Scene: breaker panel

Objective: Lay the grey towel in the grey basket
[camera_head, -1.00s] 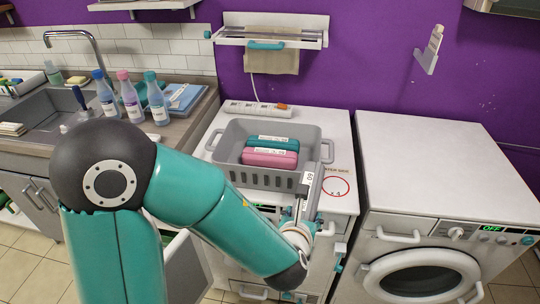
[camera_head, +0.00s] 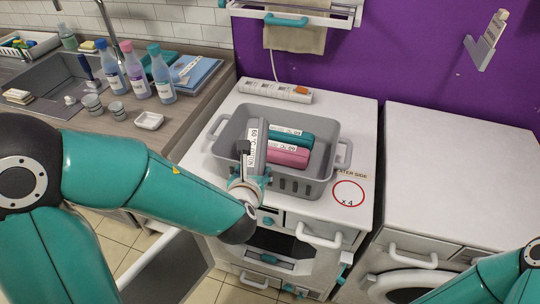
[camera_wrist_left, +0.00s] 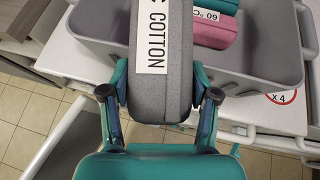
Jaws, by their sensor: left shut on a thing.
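The grey towel (camera_head: 256,146), a rolled block with a white "60 °C COTTON" label, stands on end in my left gripper (camera_head: 248,182). In the left wrist view the towel (camera_wrist_left: 161,88) fills the space between the two fingers (camera_wrist_left: 160,97), which press on its sides. The grey basket (camera_head: 228,133) sits on the white machine top. The towel overlaps the basket's front left part; I cannot tell how far its lower end is below the rim. A teal towel (camera_head: 291,133) and a pink towel (camera_head: 288,154) lie in the basket, right of the grey one. My right gripper is not shown.
A power strip (camera_head: 275,91) lies behind the basket, and a red "x 4" circle (camera_head: 348,194) marks the top at its right. Bottles (camera_head: 136,70) and a sink (camera_head: 55,92) are at the left. The washing machine top (camera_head: 455,175) at the right is clear.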

